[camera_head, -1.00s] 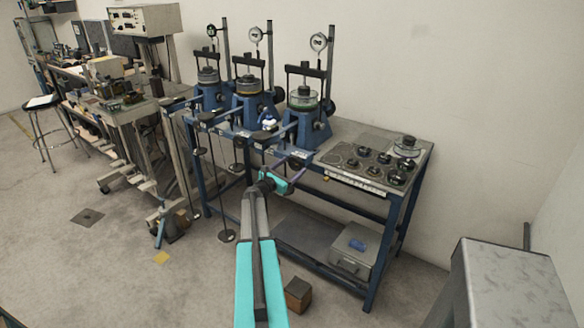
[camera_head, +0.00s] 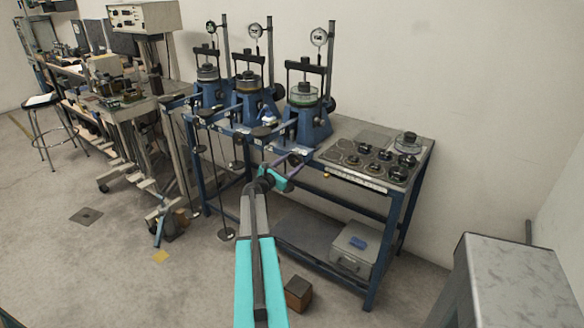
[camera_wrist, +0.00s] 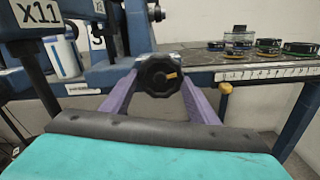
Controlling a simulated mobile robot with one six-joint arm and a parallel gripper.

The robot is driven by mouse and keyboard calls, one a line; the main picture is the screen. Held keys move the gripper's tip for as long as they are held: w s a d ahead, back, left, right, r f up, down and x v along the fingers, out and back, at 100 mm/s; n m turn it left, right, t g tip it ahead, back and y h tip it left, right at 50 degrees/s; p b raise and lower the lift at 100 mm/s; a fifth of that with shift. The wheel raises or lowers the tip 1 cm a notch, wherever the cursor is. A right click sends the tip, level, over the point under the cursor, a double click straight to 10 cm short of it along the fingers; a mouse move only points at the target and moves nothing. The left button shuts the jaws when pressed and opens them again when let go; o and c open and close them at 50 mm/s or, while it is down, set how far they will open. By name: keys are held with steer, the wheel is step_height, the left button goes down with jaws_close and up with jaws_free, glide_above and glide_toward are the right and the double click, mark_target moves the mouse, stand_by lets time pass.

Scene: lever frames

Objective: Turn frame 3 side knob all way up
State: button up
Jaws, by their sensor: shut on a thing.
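The third frame (camera_head: 308,125), blue with a dial gauge on top, is the rightmost on the bench in the head view. A black ribbed knob (camera_wrist: 158,76) with a yellow-orange mark right of its centre is in the middle of the wrist view. My gripper (camera_wrist: 158,82) has its purple fingers on the knob's left and right sides and is shut on it. In the head view my gripper (camera_head: 285,166) is at the bench's front edge below the third frame, and the knob is too small to make out.
Left in the wrist view are a lever part labelled X11 (camera_wrist: 39,15) and a white-and-blue container (camera_wrist: 64,55). Black round pieces (camera_head: 380,160) lie on the bench at right.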

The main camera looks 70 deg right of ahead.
stand_by(0.3)
steer(key=o, duration=1)
steer(key=shift+o, duration=0.2)
steer(key=shift+a, duration=0.15)
steer(key=b+v, duration=0.3)
steer(key=v, duration=1)
steer(key=shift+a, duration=0.3)
steer(key=shift+w, duration=0.1)
